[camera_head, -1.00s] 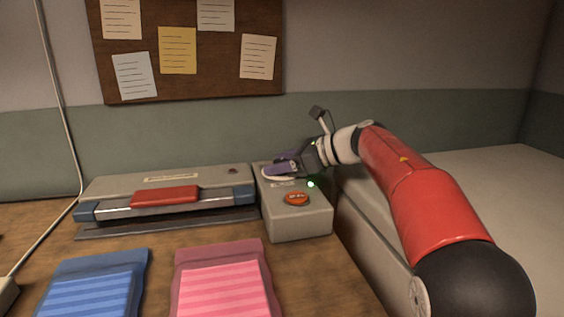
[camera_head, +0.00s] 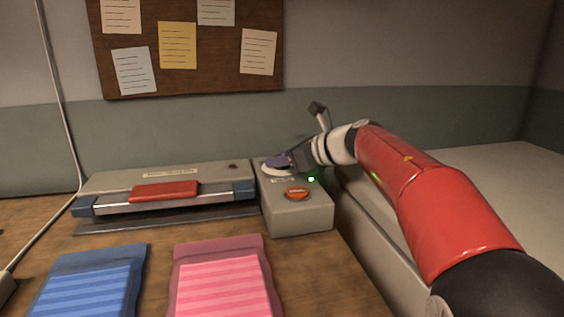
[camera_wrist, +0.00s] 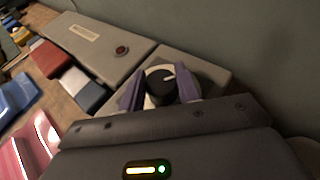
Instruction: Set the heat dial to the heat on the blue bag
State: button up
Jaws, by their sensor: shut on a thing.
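The heat dial (camera_wrist: 161,82) is a black knob with a white pointer line on a pale round plate, on top of a grey control box (camera_head: 298,214). In the wrist view the pointer tilts toward the upper right. My gripper (camera_wrist: 160,94) is shut on the dial, a purple finger on each side of it. In the head view my gripper (camera_head: 279,163) hides most of the dial. The blue bag (camera_head: 88,284) lies at the front left with pale stripes. Any heat marking on it cannot be read. The dial's scale cannot be read either.
A grey sealer with a red handle (camera_head: 164,191) stands left of the control box. An orange button (camera_head: 297,193) and a green light are on the box. A pink bag (camera_head: 222,284) lies right of the blue one. A raised edge runs along the right.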

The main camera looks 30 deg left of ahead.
jog(key=m+t, duration=0.1)
jog(key=t, duration=0.1)
jog(key=m+t+h+p, duration=0.1)
jog(key=m+t, duration=0.1)
jog(key=shift+s+a+r+m, duration=0.1)
jog(key=shift+s+m, duration=0.05)
jog(key=shift+m, duration=0.15)
jog(key=shift+m+t+h, duration=0.9)
jog(key=shift+m+t, duration=0.3)
jog(key=shift+s+a+m+t+h+p, duration=0.15)
jog(key=shift+m+t+h+p, duration=0.15)
jog(key=shift+m+t+h, duration=0.6)
jog(key=shift+w+m+t+h, duration=0.1)
jog(key=shift+m+t+h, duration=0.65)
jog(key=shift+m+h, duration=0.55)
jog(key=shift+w+m+t+h, duration=0.1)
jog(key=shift+m+t+h, duration=0.65)
jog(key=shift+m+h, duration=0.5)
jog(key=shift+f+m, duration=0.2)
jog(key=shift+m, duration=0.05)
jog(key=o, duration=1)
jog(key=shift+c, duration=0.2)
jog(key=shift+d+r, duration=0.15)
jog(key=shift+d, duration=0.1)
